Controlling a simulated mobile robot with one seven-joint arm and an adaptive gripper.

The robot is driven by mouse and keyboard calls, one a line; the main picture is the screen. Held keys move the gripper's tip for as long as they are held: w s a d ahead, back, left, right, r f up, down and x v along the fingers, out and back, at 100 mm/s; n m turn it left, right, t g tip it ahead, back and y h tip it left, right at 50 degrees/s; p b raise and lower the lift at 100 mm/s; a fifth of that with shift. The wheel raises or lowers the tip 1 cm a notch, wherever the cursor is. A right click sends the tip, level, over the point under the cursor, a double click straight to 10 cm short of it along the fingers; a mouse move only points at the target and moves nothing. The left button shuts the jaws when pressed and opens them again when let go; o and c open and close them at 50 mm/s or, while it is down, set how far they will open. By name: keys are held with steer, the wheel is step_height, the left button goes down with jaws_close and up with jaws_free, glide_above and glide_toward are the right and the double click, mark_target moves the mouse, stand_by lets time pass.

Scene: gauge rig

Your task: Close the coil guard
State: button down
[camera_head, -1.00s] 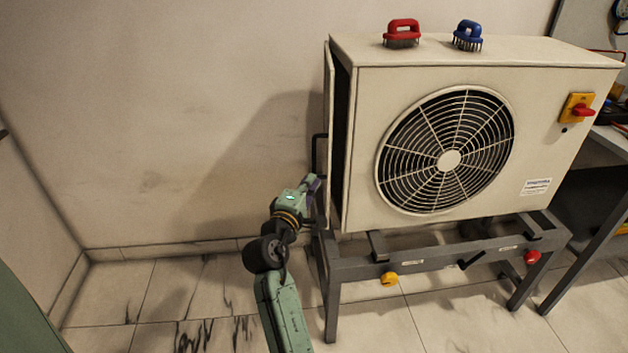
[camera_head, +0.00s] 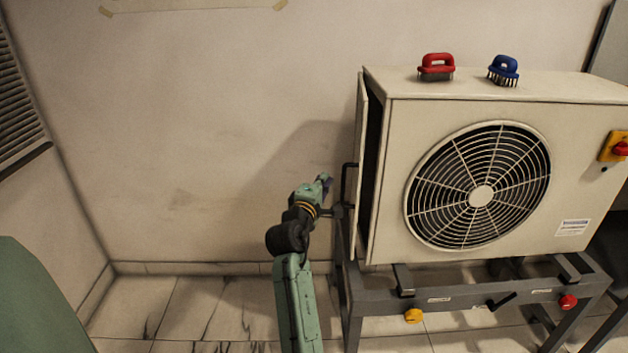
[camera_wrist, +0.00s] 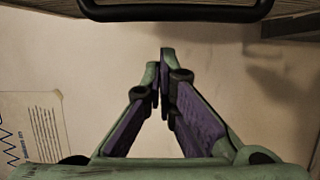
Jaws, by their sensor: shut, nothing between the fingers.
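The coil guard (camera_head: 363,170) is the thin cream panel on the left side of the cream fan unit (camera_head: 392,150). It stands slightly ajar, with a dark gap between it and the unit. A black handle (camera_head: 346,185) sticks out from its outer face; a black bar, which looks like this handle, crosses the top of the wrist view (camera_wrist: 175,10). My gripper (camera_head: 326,183) is just left of the handle in the head view, apart from it. In the wrist view my gripper (camera_wrist: 163,62) has its purple-padded fingers together and empty, below the bar.
A red brush (camera_head: 436,67) and a blue brush (camera_head: 503,71) stand on top of the unit. The unit rests on a dark metal stand (camera_head: 450,300) with a yellow knob (camera_head: 413,315) and a red knob (camera_head: 568,302).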

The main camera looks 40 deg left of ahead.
mark_target(349, 166)
steer(key=shift+d, duration=1.1)
steer(key=d+p, duration=0.1)
steer(key=w+d+p, duration=0.2)
steer(key=d, duration=0.1)
steer(key=shift+d, duration=0.1)
